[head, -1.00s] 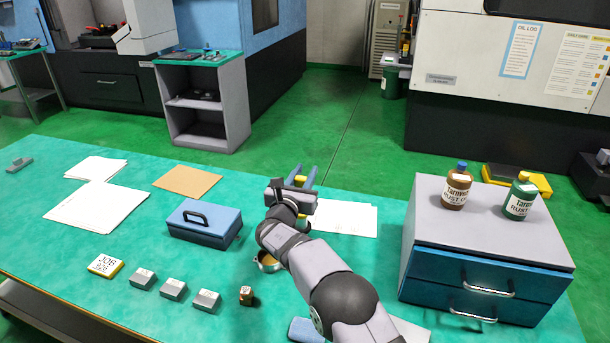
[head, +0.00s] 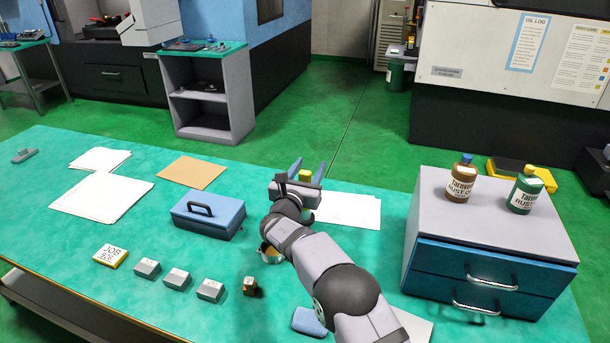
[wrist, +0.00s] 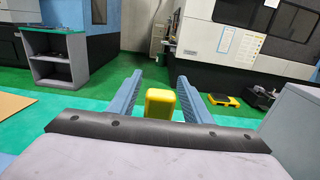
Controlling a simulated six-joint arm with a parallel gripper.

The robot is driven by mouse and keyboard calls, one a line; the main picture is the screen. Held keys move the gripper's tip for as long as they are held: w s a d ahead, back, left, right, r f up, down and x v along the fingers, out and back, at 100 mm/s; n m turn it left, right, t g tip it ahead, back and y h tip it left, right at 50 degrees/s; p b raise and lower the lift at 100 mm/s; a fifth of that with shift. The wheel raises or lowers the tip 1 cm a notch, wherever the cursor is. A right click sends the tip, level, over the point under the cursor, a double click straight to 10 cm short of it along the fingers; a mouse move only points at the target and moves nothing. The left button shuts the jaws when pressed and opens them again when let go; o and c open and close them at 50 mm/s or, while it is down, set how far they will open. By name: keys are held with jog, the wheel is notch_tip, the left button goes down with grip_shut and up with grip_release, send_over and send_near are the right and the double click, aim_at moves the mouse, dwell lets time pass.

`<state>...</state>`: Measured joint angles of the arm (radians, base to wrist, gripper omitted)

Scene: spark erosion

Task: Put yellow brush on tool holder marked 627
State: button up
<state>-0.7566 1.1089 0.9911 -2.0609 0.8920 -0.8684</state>
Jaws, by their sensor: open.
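A yellow item, which looks like the yellow brush (wrist: 160,104), shows between my gripper's (wrist: 160,95) fingers in the wrist view. There are narrow gaps on both sides, and its lower part is hidden. In the head view the yellow top (head: 305,176) shows between the spread blue fingers of my gripper (head: 307,170), which is open and points away over the bench's far side. Three small grey blocks (head: 147,268) (head: 177,279) (head: 210,290) stand in a row at the front left, perhaps the tool holders. Their markings are too small to read.
A yellow-edged job sign (head: 110,255) stands left of the blocks, and a small brown block (head: 249,286) to their right. A blue box (head: 208,216) lies behind. A drawer unit (head: 488,240) with two bottles fills the right. White paper (head: 350,210) lies beside my gripper.

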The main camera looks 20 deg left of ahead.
jog(key=shift+r, duration=0.25)
jog(key=s+b, duration=0.2)
jog(key=s, duration=1)
jog(key=shift+b, duration=0.3)
jog(key=shift+f, duration=0.1)
